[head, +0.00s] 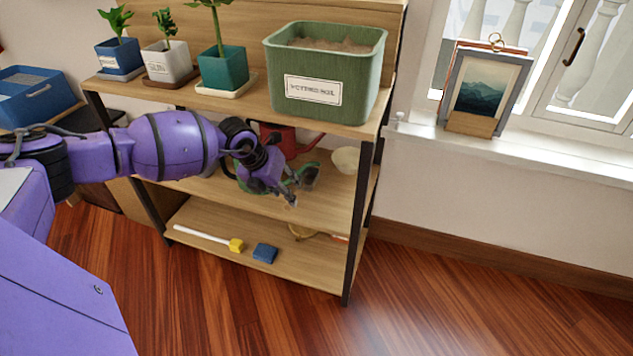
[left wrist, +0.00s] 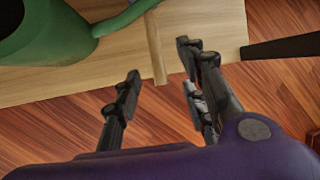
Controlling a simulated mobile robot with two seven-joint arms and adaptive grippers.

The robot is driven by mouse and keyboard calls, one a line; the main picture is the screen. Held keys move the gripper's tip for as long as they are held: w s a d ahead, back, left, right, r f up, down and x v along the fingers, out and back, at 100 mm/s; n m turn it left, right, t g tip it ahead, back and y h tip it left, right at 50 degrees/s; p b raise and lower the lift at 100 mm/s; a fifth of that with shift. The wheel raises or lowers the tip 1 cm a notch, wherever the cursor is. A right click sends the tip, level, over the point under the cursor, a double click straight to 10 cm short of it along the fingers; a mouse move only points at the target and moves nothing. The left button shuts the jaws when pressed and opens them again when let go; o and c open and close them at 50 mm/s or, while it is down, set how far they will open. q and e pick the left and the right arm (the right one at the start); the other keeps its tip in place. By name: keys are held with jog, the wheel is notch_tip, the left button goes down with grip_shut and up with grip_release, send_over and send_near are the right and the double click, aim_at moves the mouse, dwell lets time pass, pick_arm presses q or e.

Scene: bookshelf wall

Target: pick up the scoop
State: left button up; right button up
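My left gripper (head: 293,187) reaches in from the left to the front of the middle shelf. In the left wrist view its fingers (left wrist: 159,60) are spread apart and empty. A light wooden handle (left wrist: 155,45), apparently the scoop's, lies between and just beyond the fingertips and crosses the shelf's front edge. A dark grey rounded piece (head: 309,177), which looks like the scoop's head, shows beside the gripper in the head view. The rest of the scoop is hidden. My right gripper is in neither view.
A green watering can (left wrist: 50,30) stands close by, mostly behind my gripper in the head view. A red watering can (head: 290,142) and cream bowl (head: 345,160) are farther back. The top shelf holds potted plants and a green soil bin (head: 325,75) overhead.

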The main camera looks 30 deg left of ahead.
pick_arm(q)
jog(key=shift+w+a+f, duration=0.2)
jog(key=shift+w, duration=0.4)
jog(key=shift+w+a+f, duration=0.2)
jog(key=shift+w, duration=0.4)
jog(key=shift+b+x, duration=0.7)
jog(key=shift+x, duration=0.2)
jog(key=x, duration=0.1)
jog(key=b+x, duration=0.1)
jog(key=x, duration=0.2)
jog(key=shift+s+d+b, duration=0.1)
jog(key=shift+s+b, duration=0.2)
jog(key=shift+b, duration=0.05)
jog(key=shift+w+f, duration=0.2)
jog(key=shift+f, duration=0.1)
jog(key=shift+r, duration=0.1)
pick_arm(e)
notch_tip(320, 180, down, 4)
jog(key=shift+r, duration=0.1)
pick_arm(q)
grip_shut()
